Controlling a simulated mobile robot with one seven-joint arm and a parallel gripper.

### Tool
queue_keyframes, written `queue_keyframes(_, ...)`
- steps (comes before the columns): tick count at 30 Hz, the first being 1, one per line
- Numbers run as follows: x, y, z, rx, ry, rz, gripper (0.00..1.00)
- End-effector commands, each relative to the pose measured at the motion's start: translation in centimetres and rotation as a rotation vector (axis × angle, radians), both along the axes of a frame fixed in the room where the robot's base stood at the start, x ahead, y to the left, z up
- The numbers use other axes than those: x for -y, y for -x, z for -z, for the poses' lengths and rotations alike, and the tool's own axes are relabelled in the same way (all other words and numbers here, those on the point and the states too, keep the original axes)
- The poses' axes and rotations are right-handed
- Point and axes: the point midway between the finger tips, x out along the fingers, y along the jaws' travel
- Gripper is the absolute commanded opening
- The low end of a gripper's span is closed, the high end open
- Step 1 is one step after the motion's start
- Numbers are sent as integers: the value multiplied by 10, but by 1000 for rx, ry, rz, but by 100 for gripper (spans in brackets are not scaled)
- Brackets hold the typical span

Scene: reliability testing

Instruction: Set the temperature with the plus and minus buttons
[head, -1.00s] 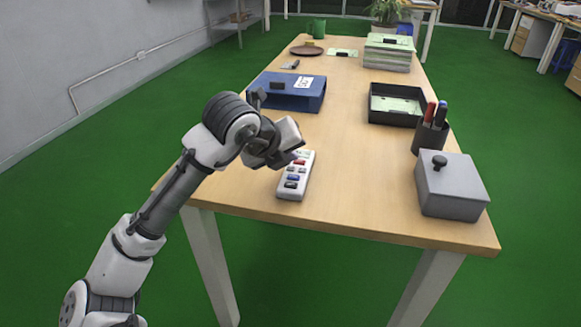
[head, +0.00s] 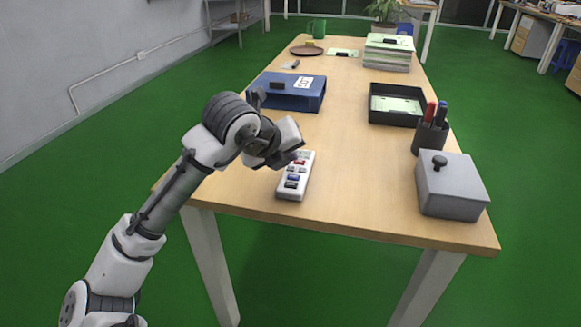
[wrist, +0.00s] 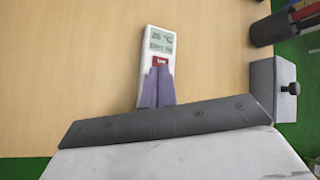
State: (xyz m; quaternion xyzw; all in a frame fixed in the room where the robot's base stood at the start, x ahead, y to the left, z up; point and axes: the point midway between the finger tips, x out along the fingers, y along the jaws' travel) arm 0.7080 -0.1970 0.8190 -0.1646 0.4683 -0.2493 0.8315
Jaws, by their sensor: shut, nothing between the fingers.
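A white remote control (head: 295,177) with red, blue and dark buttons lies on the wooden table (head: 350,150) near its front edge. In the wrist view the remote (wrist: 172,45) shows a small display with a reading that looks like 26 °C and a red button (wrist: 160,61). My gripper (wrist: 160,72) is shut and empty, with its purplish fingertips over the remote just below the red button. The fingers hide the lower buttons there. In the head view my gripper (head: 297,156) is at the upper part of the remote. Whether it touches a button I cannot tell.
A grey lidded box (head: 452,190) and a pen cup (head: 430,137) stand at the right. A black tray (head: 378,117) and a blue file holder (head: 268,99) lie farther back. The table middle right of the remote is clear.

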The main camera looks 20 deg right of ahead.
Motion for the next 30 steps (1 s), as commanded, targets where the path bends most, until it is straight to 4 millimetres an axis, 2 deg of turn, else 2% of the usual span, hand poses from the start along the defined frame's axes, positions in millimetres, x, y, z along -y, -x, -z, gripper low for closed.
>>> queue_keyframes(11, 0, 0, 9, 0, 0, 0, 0)
queue_keyframes(30, 0, 0, 12, 0, 0, 0, 0)
